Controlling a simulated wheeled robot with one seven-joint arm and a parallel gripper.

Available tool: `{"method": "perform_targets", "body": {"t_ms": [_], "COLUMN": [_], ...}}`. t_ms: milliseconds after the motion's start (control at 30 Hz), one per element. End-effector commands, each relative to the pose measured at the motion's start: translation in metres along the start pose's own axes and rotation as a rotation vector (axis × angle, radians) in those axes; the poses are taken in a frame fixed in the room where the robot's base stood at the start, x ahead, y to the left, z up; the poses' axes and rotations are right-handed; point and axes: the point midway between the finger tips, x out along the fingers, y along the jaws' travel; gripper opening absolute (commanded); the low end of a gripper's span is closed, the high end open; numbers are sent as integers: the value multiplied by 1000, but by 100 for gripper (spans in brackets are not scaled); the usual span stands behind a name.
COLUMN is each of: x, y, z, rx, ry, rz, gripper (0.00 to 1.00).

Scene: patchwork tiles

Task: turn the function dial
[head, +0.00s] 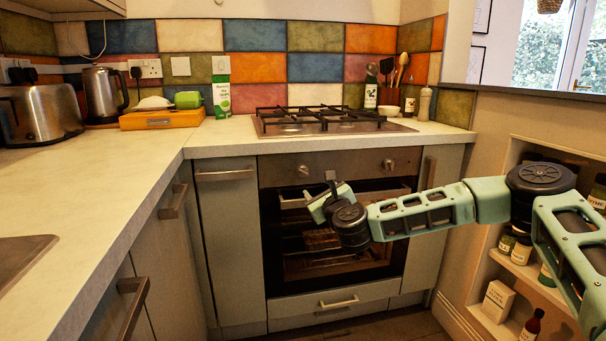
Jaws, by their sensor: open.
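The oven (272,240) is built in under the counter, with a steel control panel (345,167) along its top. Two round dials show on the panel: a left dial (304,170) and a right dial (388,164). No label shows which of them is the function dial. My gripper (322,192) is open and empty in front of the oven, just below and to the right of the left dial in the picture. I cannot tell how far it is from the panel. My wrist and arm hide part of the oven front.
A gas hob (320,120) sits on the counter above the oven. The worktop (85,180) runs along the left, with drawer handles (133,300) jutting out below. A shelf unit with jars (520,250) stands at the right. Some floor shows below the oven.

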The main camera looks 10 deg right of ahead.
Motion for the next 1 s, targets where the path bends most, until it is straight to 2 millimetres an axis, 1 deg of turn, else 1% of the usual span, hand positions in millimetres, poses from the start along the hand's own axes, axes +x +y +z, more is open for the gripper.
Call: {"method": "perform_targets", "body": {"t_ms": [33, 100, 300, 600, 800, 1000], "x": [11, 26, 65, 116, 137, 144], "y": [1, 1, 2, 2, 1, 2], "z": [-1, -1, -1, 0, 0, 0], "rx": [0, -1, -1, -3, -3, -3], "ry": [0, 0, 0, -1, 0, 0], "rz": [-3, -2, 0, 0, 1, 3], "gripper": [55, 55, 55, 55, 55, 55]}}
